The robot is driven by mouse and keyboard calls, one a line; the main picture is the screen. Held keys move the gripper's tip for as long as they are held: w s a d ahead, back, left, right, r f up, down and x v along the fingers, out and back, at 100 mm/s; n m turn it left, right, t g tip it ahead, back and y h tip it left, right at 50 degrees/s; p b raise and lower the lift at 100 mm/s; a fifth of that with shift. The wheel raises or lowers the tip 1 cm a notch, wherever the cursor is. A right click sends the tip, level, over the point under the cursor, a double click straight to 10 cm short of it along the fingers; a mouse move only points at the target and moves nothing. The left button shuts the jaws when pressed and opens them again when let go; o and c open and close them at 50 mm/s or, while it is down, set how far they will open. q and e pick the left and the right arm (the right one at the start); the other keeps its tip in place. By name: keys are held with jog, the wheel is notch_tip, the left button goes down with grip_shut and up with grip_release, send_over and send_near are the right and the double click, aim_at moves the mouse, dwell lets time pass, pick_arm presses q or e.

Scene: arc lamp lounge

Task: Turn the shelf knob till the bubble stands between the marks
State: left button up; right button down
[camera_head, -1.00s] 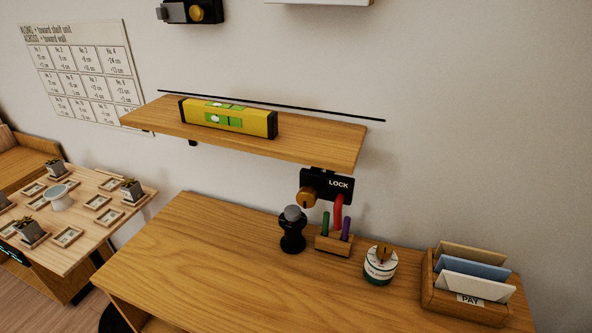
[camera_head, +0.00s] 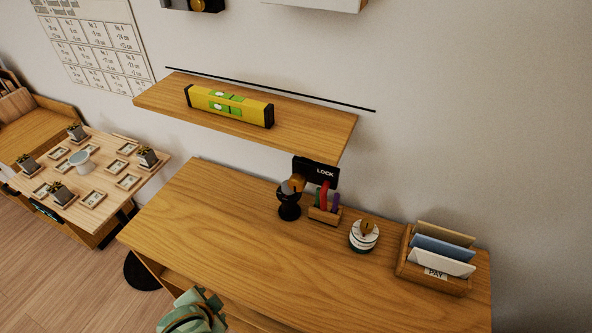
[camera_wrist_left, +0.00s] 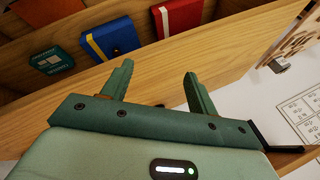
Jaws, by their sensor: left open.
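The tilted-looking wooden shelf (camera_head: 310,140) is on the wall and carries a yellow spirit level (camera_head: 252,109) with black ends. A pale bubble (camera_head: 218,106) shows toward the left of its green window; the marks are too small to read exactly. The orange-brown shelf knob (camera_head: 297,182) sits under the shelf on the black LOCK plate (camera_head: 318,171), beside a red lever (camera_head: 324,190). A dark stand partly covers the knob. My left gripper (camera_wrist_left: 157,72) is open and empty in the left wrist view. Green gripper-coloured parts of mine show at the head view's bottom edge, far from the knob.
On the desk (camera_head: 230,230) stand a dark stand with a rounded top (camera_head: 289,209), a pen holder (camera_head: 324,215), a round timer-like pot (camera_head: 363,238) and a letter rack (camera_head: 435,280). The desk's left and middle are clear.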

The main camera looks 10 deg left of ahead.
pick_arm(q)
jog(key=w+d+r+t+h+p, duration=0.1)
jog(key=w+d+r+t+p, duration=0.15)
jog(key=r, duration=0.95)
jog(key=n+t+h+p, duration=0.1)
jog(key=n+t+h, duration=0.3)
jog(key=n+t, duration=0.45)
send_near(295, 186)
jog(key=shift+m+t, duration=0.5)
jog(key=shift+m, duration=0.15)
jog(key=w, duration=0.3)
jog(key=w+d, duration=0.1)
jog(key=w, duration=0.3)
jog(key=w+f, duration=0.1)
jog(key=w, duration=0.2)
jog(key=shift+w+d, duration=0.35)
jog(key=shift+d, duration=0.05)
pick_arm(e)
notch_tip(295, 186, up, 4)
jog(key=shift+w+r, duration=0.15)
jog(key=shift+r, duration=0.1)
pick_arm(q)
jog(key=c, duration=1)
pick_arm(e)
jog(key=shift+d, duration=0.1)
